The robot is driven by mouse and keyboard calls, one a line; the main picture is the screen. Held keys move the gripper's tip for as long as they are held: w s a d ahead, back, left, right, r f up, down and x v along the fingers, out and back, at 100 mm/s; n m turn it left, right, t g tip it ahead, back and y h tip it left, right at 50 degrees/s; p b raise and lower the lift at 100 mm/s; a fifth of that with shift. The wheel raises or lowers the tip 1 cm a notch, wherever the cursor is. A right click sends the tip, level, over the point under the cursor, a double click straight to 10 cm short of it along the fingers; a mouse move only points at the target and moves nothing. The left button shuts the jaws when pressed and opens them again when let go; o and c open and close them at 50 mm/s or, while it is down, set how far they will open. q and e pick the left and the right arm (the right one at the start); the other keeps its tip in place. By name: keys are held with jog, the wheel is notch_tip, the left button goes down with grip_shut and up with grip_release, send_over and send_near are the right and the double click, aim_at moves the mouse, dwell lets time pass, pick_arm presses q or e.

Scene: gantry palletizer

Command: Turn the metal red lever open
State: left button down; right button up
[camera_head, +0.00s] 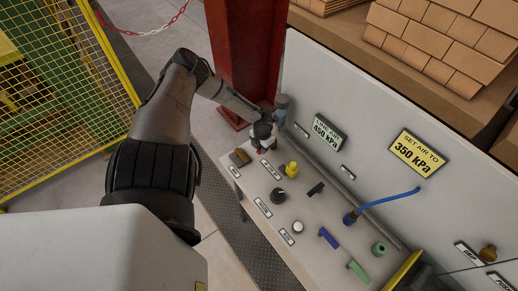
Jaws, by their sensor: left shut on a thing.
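My left gripper (262,146) is at the far left end of the panel bench, pointing down. It is shut on the red lever (259,151), of which only a small red bit shows under the fingers. The rest of the lever is hidden by the gripper, so I cannot tell its angle. My right gripper is not in view.
The bench top (268,217) holds a brown block (239,157), a yellow valve (290,169), a black knob (278,195), a white knob (298,227), and purple and green handles. A blue hose (390,199) and a red column (244,60) stand close. Yellow fencing (60,90) is at left.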

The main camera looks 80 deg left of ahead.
pick_arm(q)
jog(key=shift+a, duration=0.1)
jog(key=shift+s, duration=0.1)
dwell(0.3)
jog(key=c, duration=1)
grip_release()
jog(key=shift+o, duration=0.2)
notch_tip(320, 180, up, 14)
jog(key=p, duration=0.4)
jog(key=shift+f, duration=0.1)
